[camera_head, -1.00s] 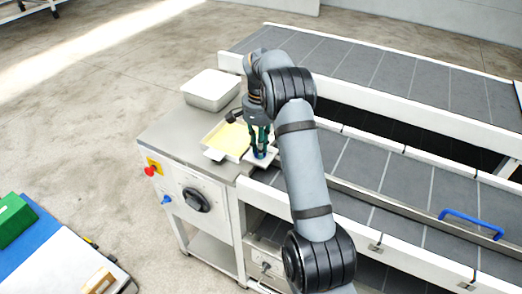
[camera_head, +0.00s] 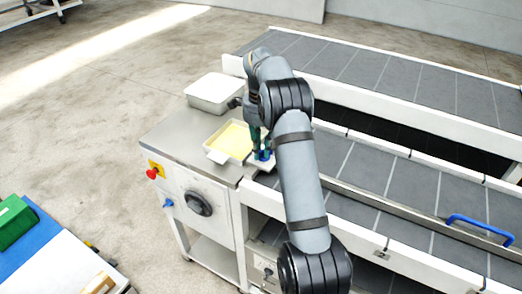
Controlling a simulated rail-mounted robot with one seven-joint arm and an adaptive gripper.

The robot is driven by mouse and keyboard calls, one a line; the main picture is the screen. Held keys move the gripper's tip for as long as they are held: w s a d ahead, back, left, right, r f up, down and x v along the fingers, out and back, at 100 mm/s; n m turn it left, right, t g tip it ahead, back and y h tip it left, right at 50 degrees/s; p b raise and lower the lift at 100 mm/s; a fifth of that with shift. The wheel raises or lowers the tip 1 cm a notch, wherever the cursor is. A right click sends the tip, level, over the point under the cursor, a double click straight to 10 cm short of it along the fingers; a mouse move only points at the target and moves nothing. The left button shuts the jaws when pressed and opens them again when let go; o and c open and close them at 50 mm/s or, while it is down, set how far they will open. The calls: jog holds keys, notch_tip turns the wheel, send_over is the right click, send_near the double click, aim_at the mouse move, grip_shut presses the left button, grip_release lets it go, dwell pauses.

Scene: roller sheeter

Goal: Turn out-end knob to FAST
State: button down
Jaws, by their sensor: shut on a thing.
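My gripper (camera_head: 261,152) points down beside the yellow-filled tray, at the near end of the front conveyor. Its dark green fingers are shut on a small blue thing (camera_head: 265,156) over a white plate (camera_head: 263,164). The arm and fingers cover much of the blue thing, and I cannot tell which way it is turned. A large black rotary knob (camera_head: 198,202) sits on the white front panel, apart from my gripper. I cannot read any FAST marking.
A red button (camera_head: 152,173) and a small blue knob (camera_head: 168,203) are on the panel. A blue handle (camera_head: 478,227) lies at the right.

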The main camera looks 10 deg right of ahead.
aim_at(260, 151)
jog(key=shift+m, duration=0.5)
jog(key=c, duration=1.6)
grip_release()
jog(key=shift+c, duration=0.2)
jog(key=shift+r, duration=0.1)
jog(key=shift+r, duration=3.7)
jog(key=shift+f, duration=0.1)
notch_tip(260, 151, down, 7)
jog(key=shift+f, duration=0.1)
jog(key=shift+n, duration=0.5)
